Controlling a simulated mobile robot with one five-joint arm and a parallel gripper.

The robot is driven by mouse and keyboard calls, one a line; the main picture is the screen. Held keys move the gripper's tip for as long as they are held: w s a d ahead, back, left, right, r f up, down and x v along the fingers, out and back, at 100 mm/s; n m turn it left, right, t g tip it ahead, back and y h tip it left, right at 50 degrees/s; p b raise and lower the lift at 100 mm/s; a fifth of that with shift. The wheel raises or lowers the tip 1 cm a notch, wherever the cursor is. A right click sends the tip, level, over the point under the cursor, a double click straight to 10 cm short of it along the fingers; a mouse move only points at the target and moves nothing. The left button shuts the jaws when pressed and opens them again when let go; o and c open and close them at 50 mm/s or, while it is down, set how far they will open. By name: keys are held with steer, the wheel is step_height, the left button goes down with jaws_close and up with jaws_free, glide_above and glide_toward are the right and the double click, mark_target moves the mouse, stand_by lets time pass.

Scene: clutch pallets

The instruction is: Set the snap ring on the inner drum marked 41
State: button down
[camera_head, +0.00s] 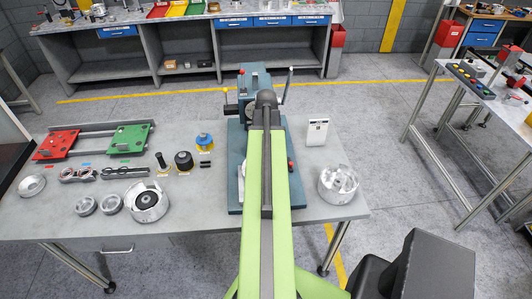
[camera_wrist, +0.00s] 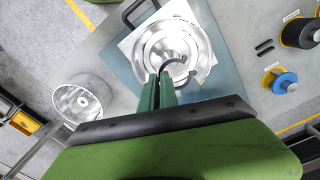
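In the wrist view my gripper (camera_wrist: 160,80) has two green fingers close together, with a thin dark curved snap ring (camera_wrist: 174,60) at their tips; it looks held. The ring is over a silvery round drum (camera_wrist: 150,43) in the middle of the blue press base (camera_wrist: 117,58). I cannot tell whether ring and drum touch. Another silvery drum (camera_wrist: 82,98) stands to the left; in the head view it is at the bench's right end (camera_head: 338,184). No number 41 is legible. In the head view my green arm hides the gripper and the central drum.
The press (camera_head: 254,82) rises behind my arm, with levers at its sides. A white card (camera_head: 317,131) stands to its right. Red (camera_head: 57,145) and green (camera_head: 130,138) plates, metal rings (camera_head: 86,206), a round housing (camera_head: 147,203) and spools (camera_head: 184,160) occupy the bench's left.

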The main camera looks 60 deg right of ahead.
step_height(320, 180, down, 5)
steer(key=b, duration=0.4)
steer(key=shift+f, duration=0.2)
steer(key=shift+r, duration=0.1)
stand_by(0.6)
steer(key=c, duration=1.5)
jaws_free()
steer(key=shift+c, duration=0.2)
step_height(320, 180, up, 9)
steer(key=p, duration=0.9)
steer(key=shift+r, duration=0.1)
